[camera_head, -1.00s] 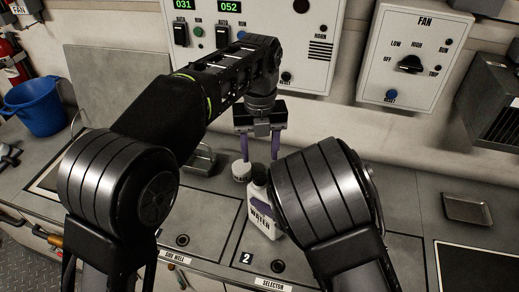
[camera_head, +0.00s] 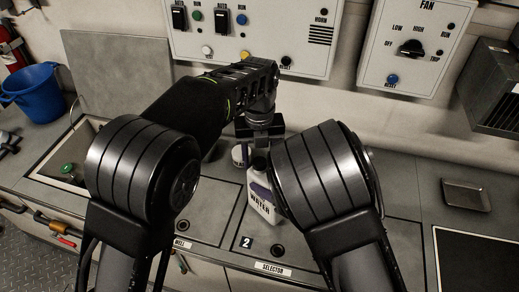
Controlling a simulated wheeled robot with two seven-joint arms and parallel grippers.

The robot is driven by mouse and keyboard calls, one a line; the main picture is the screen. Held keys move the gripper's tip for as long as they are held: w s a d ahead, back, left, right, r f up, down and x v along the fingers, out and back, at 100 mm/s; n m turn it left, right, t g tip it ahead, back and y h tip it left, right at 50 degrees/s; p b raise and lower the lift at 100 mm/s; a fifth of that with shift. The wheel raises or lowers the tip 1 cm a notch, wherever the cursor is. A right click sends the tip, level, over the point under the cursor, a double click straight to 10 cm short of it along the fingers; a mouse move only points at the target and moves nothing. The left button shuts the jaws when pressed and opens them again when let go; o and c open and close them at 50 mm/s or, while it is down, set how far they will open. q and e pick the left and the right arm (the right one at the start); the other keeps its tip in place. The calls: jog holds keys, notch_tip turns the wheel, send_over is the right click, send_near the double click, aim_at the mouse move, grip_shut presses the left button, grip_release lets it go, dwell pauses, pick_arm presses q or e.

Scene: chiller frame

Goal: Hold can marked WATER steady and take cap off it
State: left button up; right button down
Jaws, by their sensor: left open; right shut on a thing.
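The white can marked WATER (camera_head: 264,212) stands on the counter, its right side hidden behind my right arm. Its pale top (camera_head: 259,163) is below my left gripper (camera_head: 260,155). That gripper is open and points down. Its fingers are partly hidden, and I cannot tell whether they touch the cap. The rest of that gripper is hidden. A small white round thing (camera_head: 238,156) is just left of the can's top.
Control panels (camera_head: 412,45) with knobs and buttons are on the wall behind. A shallow metal tray (camera_head: 466,194) lies on the right of the counter. A blue bucket (camera_head: 32,95) and a well (camera_head: 48,168) are at the left. The counter between can and tray is largely clear.

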pick_arm(q)
jog(key=shift+c, duration=0.2)
grip_shut()
dwell(0.4)
